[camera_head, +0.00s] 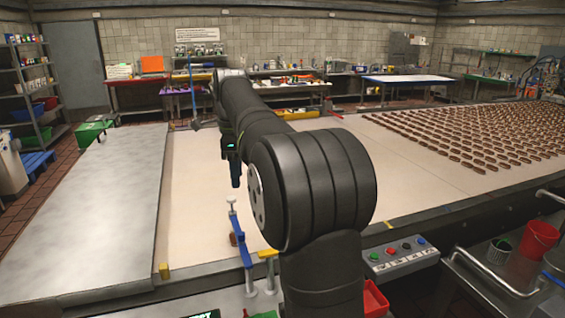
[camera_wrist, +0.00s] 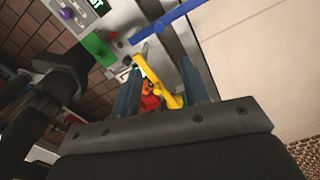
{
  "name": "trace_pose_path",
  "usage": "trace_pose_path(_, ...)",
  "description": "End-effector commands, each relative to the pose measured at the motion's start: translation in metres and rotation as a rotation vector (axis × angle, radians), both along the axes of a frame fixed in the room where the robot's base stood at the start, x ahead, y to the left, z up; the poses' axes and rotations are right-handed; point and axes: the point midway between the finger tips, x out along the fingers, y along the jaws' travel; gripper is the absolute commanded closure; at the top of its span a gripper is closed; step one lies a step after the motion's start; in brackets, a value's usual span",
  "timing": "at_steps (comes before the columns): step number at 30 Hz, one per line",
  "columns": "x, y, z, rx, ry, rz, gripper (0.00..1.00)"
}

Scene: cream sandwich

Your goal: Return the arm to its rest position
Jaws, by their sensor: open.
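My black arm reaches away over the pale belt (camera_head: 195,190) in the head view, its big round joint covering the middle. My gripper (camera_head: 236,182) shows only partly there, as a dark finger pointing down beyond that joint. In the wrist view my gripper (camera_wrist: 161,82) has its two dark fingers apart. A yellow bar (camera_wrist: 158,78) and a red object (camera_wrist: 150,104) show in the gap between the fingers. I see nothing held, and cannot tell how far off these are.
A blue lever-like stand (camera_head: 243,240) and a yellow one (camera_head: 268,254) stand at the belt's near edge. A button panel (camera_head: 400,255) is right of my arm. Many brown biscuits (camera_head: 460,135) lie in rows at right. A metal plate (camera_head: 85,215) lies left.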

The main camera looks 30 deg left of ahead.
Motion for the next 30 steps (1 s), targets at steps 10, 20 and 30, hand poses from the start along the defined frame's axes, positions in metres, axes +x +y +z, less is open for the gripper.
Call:
trace_pose_path(10, 0.000, 0.000, -0.014, -0.002, 0.002, 0.000, 0.59)
trace_pose_path(20, 0.000, 0.000, -0.075, -0.003, 0.003, 0.000, 0.59)
trace_pose_path(30, -0.001, 0.000, -0.142, -0.003, 0.004, 0.001, 0.59)
